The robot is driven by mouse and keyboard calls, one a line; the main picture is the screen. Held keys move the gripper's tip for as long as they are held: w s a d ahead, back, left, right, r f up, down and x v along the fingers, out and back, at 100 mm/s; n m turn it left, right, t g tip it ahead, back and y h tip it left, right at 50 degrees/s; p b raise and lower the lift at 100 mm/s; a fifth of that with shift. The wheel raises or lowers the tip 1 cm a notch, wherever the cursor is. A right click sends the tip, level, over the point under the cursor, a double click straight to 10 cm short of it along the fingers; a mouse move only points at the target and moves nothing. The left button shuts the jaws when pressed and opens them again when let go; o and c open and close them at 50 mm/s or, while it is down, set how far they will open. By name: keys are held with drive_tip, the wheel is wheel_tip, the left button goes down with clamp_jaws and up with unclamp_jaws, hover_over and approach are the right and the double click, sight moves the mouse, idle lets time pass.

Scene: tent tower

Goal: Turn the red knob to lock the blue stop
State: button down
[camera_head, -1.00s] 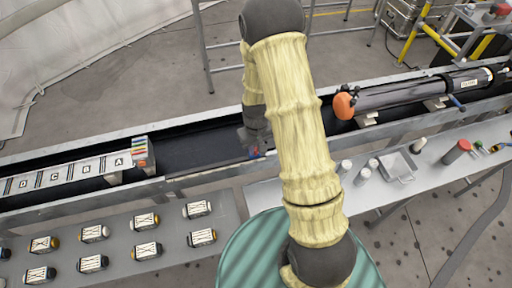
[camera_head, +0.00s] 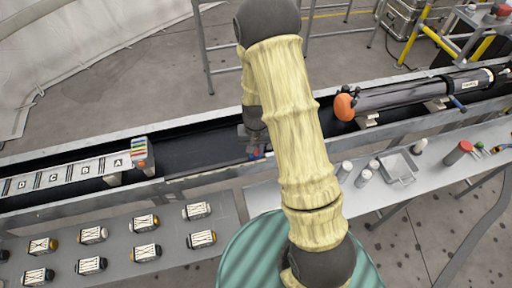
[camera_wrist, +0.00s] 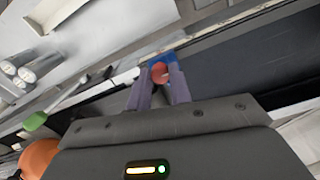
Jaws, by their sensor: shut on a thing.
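The red knob (camera_wrist: 160,73) sits between the fingertips of my gripper (camera_wrist: 161,84) in the wrist view. My gripper is shut on it. The blue stop (camera_wrist: 164,60) shows just behind and around the knob, at the edge of the dark channel. The knob and fingertips are mostly hidden there by my arm. Whether the stop is locked cannot be told.
A dark tube with an orange ball end (camera_head: 344,107) lies along the channel at right. A lettered strip (camera_head: 66,176) lies in the channel at left. Several labelled blocks stand on the near left table (camera_head: 120,232). A grey tray (camera_head: 399,168) and cylinders stand on the right table.

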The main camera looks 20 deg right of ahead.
drive_tip(key=c, duration=1.3)
unclamp_jaws()
wheel_tip(320, 180, up, 18)
drive_tip(key=shift+f+b, duration=0.25)
drive_tip(key=shift+b, duration=0.7)
drive_tip(key=s+t, duration=0.1)
drive_tip(key=s, duration=0.3)
drive_tip(key=s+n, duration=0.1)
drive_tip(key=s, duration=0.2)
drive_tip(key=s+n+t, duration=0.1)
drive_tip(key=s, duration=0.3)
drive_tip(key=shift+s+d+f+t, duration=0.2)
drive_tip(key=shift+s+d+t, duration=0.1)
drive_tip(key=shift+s+d, duration=0.05)
